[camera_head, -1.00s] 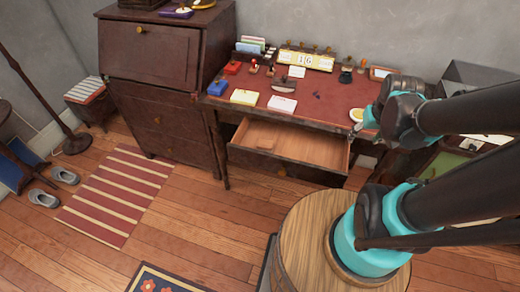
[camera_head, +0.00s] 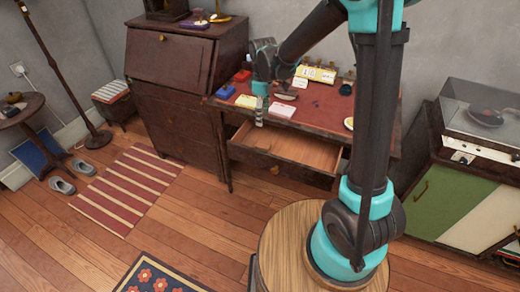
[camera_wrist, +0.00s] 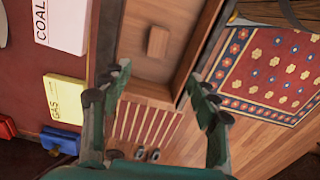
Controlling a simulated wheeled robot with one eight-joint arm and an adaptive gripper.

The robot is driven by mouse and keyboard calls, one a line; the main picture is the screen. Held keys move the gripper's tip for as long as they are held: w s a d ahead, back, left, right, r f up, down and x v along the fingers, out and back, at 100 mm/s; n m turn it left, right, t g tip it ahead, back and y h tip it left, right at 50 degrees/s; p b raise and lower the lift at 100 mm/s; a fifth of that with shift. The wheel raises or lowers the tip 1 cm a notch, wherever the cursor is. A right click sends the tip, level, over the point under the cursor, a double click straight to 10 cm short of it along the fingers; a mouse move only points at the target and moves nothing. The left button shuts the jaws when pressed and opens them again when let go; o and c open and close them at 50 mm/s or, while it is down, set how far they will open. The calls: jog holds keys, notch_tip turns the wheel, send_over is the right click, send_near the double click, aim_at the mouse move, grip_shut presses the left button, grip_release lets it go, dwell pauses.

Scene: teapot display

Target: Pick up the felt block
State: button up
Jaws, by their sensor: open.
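A small brown block (camera_wrist: 158,42), which looks like the felt block, lies in the open desk drawer (camera_wrist: 135,68) in the wrist view. In the head view the drawer (camera_head: 300,150) is pulled out below the desk top, and I cannot make out the block there. My gripper (camera_head: 259,122) points down near the left end of the drawer front. In the wrist view my gripper (camera_wrist: 160,88) has its two fingers spread wide with nothing between them. The block lies beyond the fingertips in that picture, apart from them.
The desk top (camera_head: 318,108) carries a yellow pad (camera_head: 246,101), a white pad (camera_head: 282,109), a blue item (camera_head: 225,91) and a calendar (camera_head: 315,74). A dark bureau (camera_head: 175,90) stands close left. The drawer walls surround the block. Floor in front is open.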

send_over(263, 145)
notch_tip(263, 145, down, 10)
jog(key=shift+f, duration=0.1)
jog(key=shift+w+f, duration=0.15)
jog(key=shift+f, duration=2.5)
jog(key=c, duration=1.3)
jog(key=shift+o, duration=0.2)
jog(key=shift+r, duration=0.1)
notch_tip(263, 145, up, 20)
